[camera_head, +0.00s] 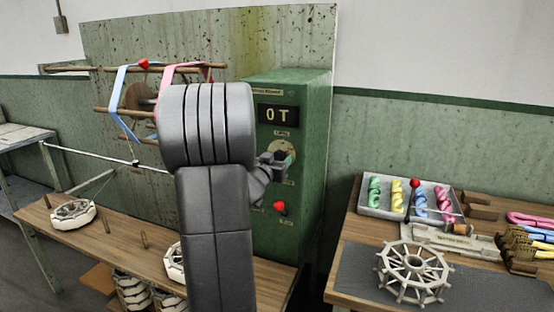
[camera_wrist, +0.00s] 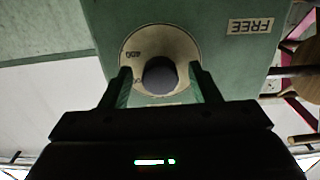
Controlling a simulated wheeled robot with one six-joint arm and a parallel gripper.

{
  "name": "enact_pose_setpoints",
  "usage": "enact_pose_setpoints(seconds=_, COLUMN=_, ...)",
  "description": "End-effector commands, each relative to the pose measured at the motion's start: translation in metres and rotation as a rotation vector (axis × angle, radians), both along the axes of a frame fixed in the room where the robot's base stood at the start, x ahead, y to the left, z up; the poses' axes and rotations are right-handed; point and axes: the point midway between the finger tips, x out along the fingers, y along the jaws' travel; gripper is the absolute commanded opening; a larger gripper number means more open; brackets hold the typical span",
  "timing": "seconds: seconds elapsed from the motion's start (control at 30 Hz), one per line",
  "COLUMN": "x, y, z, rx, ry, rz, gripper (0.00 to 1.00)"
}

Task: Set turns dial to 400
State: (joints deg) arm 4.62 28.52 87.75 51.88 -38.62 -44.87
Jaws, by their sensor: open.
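The green control cabinet (camera_head: 310,130) stands against the wall, with a dark display (camera_head: 278,114) reading "0 T". Below the display is the round cream turns dial (camera_head: 285,147), partly hidden by my gripper (camera_head: 272,162). In the wrist view the dial's cream plate (camera_wrist: 152,43) carries a small upside-down number, hard to read. Its dark round knob (camera_wrist: 160,76) lies between the two fingertips of my gripper (camera_wrist: 160,82). The fingers are open, one each side of the knob, with visible gaps. How deep they reach around it I cannot tell.
A red knob (camera_head: 280,208) sits low on the cabinet front. The right table holds a tray (camera_head: 371,211) of coloured skeins and a spoked reel (camera_head: 414,270). Blue and pink bands (camera_head: 116,93) hang on the wooden frame at left.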

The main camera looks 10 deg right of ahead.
Motion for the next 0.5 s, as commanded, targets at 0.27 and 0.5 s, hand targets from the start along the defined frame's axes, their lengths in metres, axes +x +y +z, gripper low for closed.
enact_pose_setpoints(seconds=0.27, x=0.0016, y=-0.0012, z=-0.0001, rx=0.0, ry=0.0, rz=0.0, gripper=0.56)
enact_pose_setpoints(seconds=0.5, x=0.0014, y=-0.0011, z=0.0, rx=0.0, ry=0.0, rz=0.0, gripper=0.13)
